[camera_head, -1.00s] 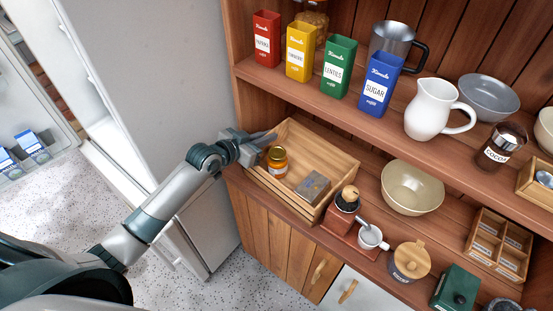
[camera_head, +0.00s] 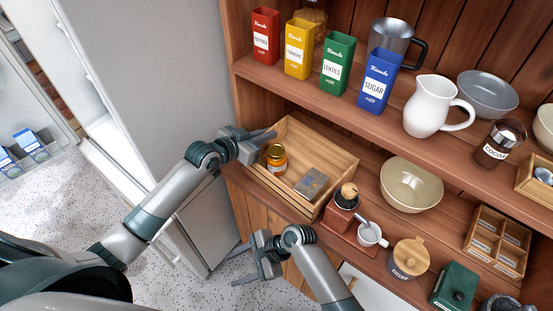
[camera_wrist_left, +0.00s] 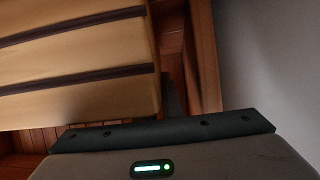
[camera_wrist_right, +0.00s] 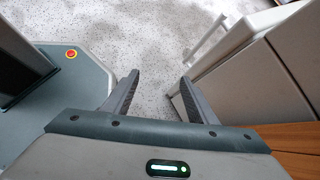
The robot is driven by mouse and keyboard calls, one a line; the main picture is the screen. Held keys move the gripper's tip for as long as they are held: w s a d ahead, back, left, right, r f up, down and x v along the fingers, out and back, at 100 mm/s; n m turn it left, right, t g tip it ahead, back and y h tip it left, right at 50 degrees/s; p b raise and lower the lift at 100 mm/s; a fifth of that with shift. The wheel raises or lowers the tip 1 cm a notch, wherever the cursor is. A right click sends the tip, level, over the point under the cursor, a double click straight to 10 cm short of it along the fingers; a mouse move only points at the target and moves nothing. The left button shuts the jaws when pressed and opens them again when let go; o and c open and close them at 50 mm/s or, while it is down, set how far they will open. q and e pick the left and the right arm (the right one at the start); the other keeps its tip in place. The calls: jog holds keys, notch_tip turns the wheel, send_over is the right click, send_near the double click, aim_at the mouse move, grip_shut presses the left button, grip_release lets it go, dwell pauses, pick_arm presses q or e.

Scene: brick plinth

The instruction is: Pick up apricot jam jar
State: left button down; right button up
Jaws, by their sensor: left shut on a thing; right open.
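The small jar with orange contents and an orange lid (camera_head: 277,160) stands upright in the slatted wooden crate (camera_head: 336,199) on the counter, near its left end. Its label is too small to read. My left gripper (camera_head: 262,137) is at the crate's left edge, shut on the crate's wall and beside the jar, not on it.
A grey box (camera_head: 312,184) lies in the crate. A red grinder (camera_head: 343,205), white mug (camera_head: 371,236) and beige bowl (camera_head: 411,186) stand right of it. The upper shelf (camera_head: 290,78) with tins overhangs behind. The pale fridge (camera_head: 165,70) is close on the left.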

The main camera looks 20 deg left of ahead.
jog(key=w+a+r+n+y, duration=0.1)
jog(key=w+a+r+n, duration=0.25)
jog(key=r, duration=0.55)
notch_tip(320, 180, up, 20)
jog(key=n+t+h, duration=0.6)
jog(key=n+t, duration=0.3)
jog(key=n, duration=0.5)
send_over(279, 155)
jog(key=s+d, duration=0.3)
jog(key=s, duration=0.1)
jog(key=shift+r, duration=0.2)
jog(key=shift+f, duration=0.1)
jog(key=shift+x, duration=3.15)
jog(key=shift+a, duration=0.15)
